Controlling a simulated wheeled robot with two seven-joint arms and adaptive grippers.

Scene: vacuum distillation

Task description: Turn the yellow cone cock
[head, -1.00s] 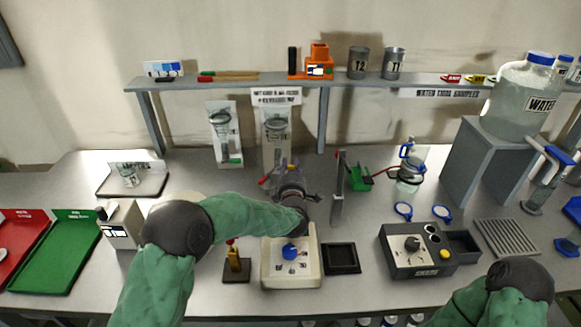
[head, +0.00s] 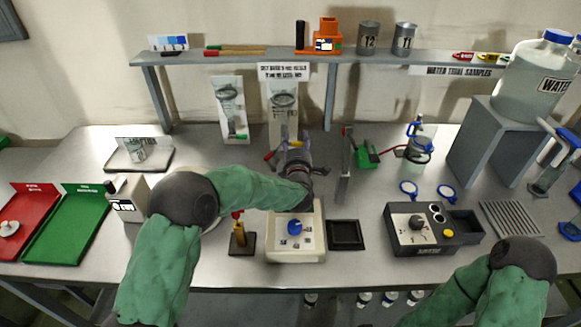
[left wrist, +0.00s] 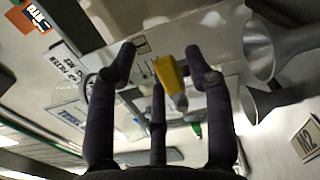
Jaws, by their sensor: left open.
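A yellow cock (left wrist: 172,76) with a grey stem shows in the left wrist view, between the spread fingers of my left gripper (left wrist: 160,75). The dark fingers are open, one on each side of it and one below in the picture. I cannot tell whether any finger touches it. In the head view my left gripper (head: 293,152) reaches forward over the middle of the bench, in front of the glassware at the back. The gripper and wrist hide most of what is there, and I cannot make out the cock clearly in that view. My right gripper is out of view.
A cream box with a blue knob (head: 295,243) stands just below my left wrist. A grey upright post (head: 345,170) is close on the right. A small stand with a yellow piece (head: 240,235) is at the left. A grey control box (head: 420,235) sits farther right.

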